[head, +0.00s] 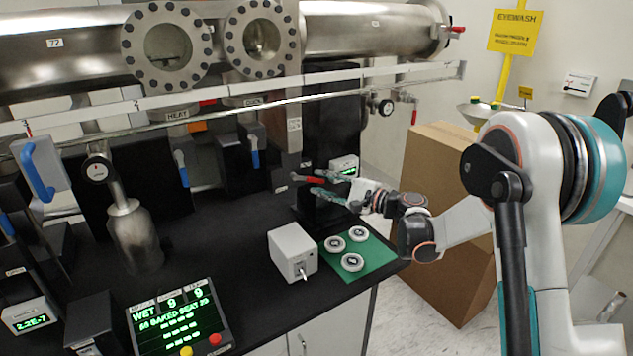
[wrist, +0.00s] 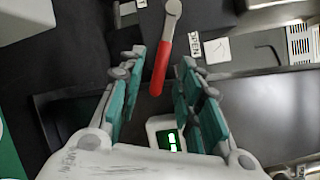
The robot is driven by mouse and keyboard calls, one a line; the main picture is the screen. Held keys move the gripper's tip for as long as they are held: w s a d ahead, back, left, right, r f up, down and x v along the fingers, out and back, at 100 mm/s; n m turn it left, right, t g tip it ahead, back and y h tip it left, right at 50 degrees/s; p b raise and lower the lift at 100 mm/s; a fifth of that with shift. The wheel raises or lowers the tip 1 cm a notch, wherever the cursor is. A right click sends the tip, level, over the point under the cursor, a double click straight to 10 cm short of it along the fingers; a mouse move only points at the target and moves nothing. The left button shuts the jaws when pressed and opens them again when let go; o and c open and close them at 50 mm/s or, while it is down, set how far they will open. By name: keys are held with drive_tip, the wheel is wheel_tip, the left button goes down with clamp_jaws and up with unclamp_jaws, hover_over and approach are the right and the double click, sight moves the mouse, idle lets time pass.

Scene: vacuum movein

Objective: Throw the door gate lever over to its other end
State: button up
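The door gate lever has a red handle (head: 309,179) and a grey metal pivot end, low on the black housing at the back right of the bench. In the wrist view the red handle (wrist: 162,66) hangs down and slightly left from its pivot. My gripper (head: 328,186) is level with it, reaching in from the right. In the wrist view my open gripper (wrist: 159,72) has its teal-padded fingers on either side of the handle's lower end. Dark gaps show between handle and fingers, with no clear contact. Small labels lie right of the lever.
A small meter with a green display (head: 345,166) stands behind the gripper. A green mat (head: 376,263) with round white pieces and a grey switch box (head: 292,250) are in front. Steel piping (head: 60,52) runs above. A cardboard box (head: 437,170) stands to the right.

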drive_tip(key=v, duration=0.8)
drive_tip(key=shift+d, duration=0.25)
drive_tip(key=shift+s, duration=0.15)
